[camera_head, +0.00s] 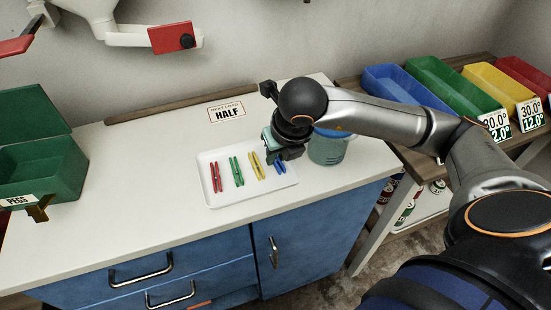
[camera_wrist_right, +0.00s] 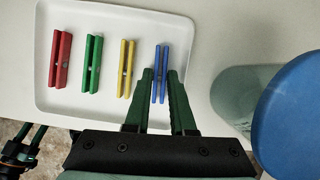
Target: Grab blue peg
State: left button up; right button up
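The blue peg (camera_head: 281,166) lies at the right end of a row on the white tray (camera_head: 222,200). In the right wrist view, the blue peg (camera_wrist_right: 161,60) shows between the fingertips of my right gripper (camera_wrist_right: 160,78). The gripper is open, with a finger to each side of the peg; I cannot tell how high the tips are above it. In the head view, my right gripper (camera_head: 274,155) is over the tray's right part, just left of the visible part of the blue peg.
Yellow (camera_head: 257,165), green (camera_head: 236,171) and red (camera_head: 215,177) pegs lie left of the blue one. A teal container (camera_head: 327,149) stands close to the tray's right. A green open box (camera_head: 42,165) marked PEGS is at left. The counter between box and tray is clear.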

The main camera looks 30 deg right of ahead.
grip_shut()
pick_arm(q)
jog(key=shift+s, duration=0.1)
jog(key=shift+s+a, duration=0.1)
jog(key=shift+a, duration=0.05)
pick_arm(e)
jog(key=shift+r, duration=0.2)
